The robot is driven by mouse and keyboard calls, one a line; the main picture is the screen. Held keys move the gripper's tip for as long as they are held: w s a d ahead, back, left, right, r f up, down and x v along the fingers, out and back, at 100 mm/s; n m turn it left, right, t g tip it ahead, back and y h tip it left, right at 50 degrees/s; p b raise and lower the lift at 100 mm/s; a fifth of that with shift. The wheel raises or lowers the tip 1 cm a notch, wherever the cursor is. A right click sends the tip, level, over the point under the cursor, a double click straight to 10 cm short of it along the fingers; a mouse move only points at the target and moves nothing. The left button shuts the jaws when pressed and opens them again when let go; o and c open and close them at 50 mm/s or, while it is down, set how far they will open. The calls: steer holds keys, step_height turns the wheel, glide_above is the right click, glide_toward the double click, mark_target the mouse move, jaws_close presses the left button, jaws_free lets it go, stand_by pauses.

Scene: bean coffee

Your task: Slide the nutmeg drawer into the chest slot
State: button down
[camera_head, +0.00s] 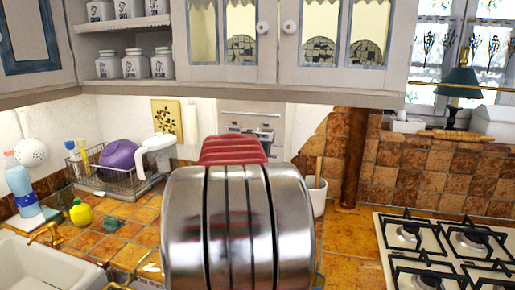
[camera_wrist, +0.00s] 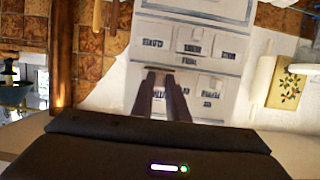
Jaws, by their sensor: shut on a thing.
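The white spice chest (camera_wrist: 140,20) shows in the wrist view, which looks turned upside down. It has several pale drawer fronts with dark labels, too blurred to read. My gripper (camera_wrist: 162,74) reaches toward the chest front with two dark fingers. It is shut on a drawer (camera_wrist: 166,69), of which only a thin dark edge or handle shows at the fingertips. I cannot tell how far this drawer is inside its slot. In the head view, a part of the chest (camera_head: 252,108) shows at the back wall. My gripper is hidden there.
A large shiny metal form (camera_head: 238,225) with a red ribbed top blocks the middle of the head view. A gas hob (camera_head: 385,245) is at the right, a dish rack (camera_head: 120,178) and sink (camera_head: 35,265) at the left. Wall cabinets (camera_head: 290,78) hang above.

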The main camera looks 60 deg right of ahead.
steer(key=shift+w+d, duration=0.2)
steer(key=shift+d, duration=0.95)
steer(key=shift+w+d, duration=0.2)
steer(key=shift+d, duration=0.95)
steer(key=c, duration=1.6)
jaws_free()
steer(key=shift+c, duration=0.2)
steer(key=v, duration=1.3)
steer(key=shift+a, duration=0.35)
